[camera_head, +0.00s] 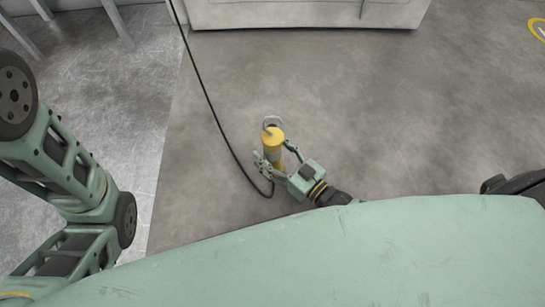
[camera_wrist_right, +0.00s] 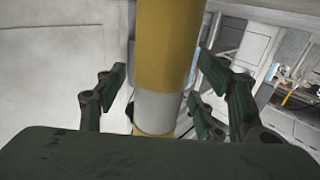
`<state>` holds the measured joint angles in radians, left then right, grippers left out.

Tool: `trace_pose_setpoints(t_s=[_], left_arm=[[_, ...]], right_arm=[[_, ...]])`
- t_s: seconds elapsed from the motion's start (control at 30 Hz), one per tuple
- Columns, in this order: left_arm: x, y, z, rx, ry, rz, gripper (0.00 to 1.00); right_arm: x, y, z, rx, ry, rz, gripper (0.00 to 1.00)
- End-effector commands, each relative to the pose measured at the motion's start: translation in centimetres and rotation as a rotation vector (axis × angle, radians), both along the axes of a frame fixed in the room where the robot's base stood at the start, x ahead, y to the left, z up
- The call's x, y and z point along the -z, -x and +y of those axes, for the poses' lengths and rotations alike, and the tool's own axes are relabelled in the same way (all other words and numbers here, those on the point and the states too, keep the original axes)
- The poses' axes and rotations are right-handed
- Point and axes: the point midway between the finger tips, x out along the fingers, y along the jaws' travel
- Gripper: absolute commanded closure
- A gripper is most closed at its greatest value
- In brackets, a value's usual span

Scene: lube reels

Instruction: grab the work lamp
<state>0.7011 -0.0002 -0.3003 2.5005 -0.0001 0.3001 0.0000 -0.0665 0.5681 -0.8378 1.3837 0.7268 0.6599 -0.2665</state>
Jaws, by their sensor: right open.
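The work lamp (camera_head: 272,146) is a yellow and pale cylinder with a hook at its top and a black cable. It hangs or stands upright in front of my right gripper (camera_head: 274,159); I cannot tell what supports it. In the right wrist view the lamp's body (camera_wrist_right: 166,50) runs vertically between the two open fingers of the right gripper (camera_wrist_right: 170,103). Gaps show between the fingers and the lamp. The left arm shows at the left of the head view, but its gripper is not visible.
The black cable (camera_head: 208,100) runs from the lamp up to the top of the head view. A pale cabinet (camera_head: 300,12) stands at the back. Metal legs (camera_head: 118,22) stand at the upper left. The grey floor (camera_head: 400,110) to the right is clear.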

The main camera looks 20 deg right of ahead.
Motion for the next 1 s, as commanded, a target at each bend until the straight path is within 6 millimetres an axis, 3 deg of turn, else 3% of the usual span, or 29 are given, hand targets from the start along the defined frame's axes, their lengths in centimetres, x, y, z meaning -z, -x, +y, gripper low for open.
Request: trace_pose_setpoints(t_s=[0.07,0.77,1.0], left_arm=[[-0.03,0.00,-0.01,0.000,0.000,0.000,0.60],[-0.02,0.00,-0.02,0.000,-0.001,0.000,0.60],[-0.04,-0.01,-0.02,0.000,-0.001,0.000,0.60]], right_arm=[[-0.02,0.02,0.00,0.000,0.000,0.000,0.39],[0.00,0.04,-0.02,0.001,-0.001,0.000,1.00],[-0.22,-0.07,0.00,0.001,-0.004,-0.005,1.00]])
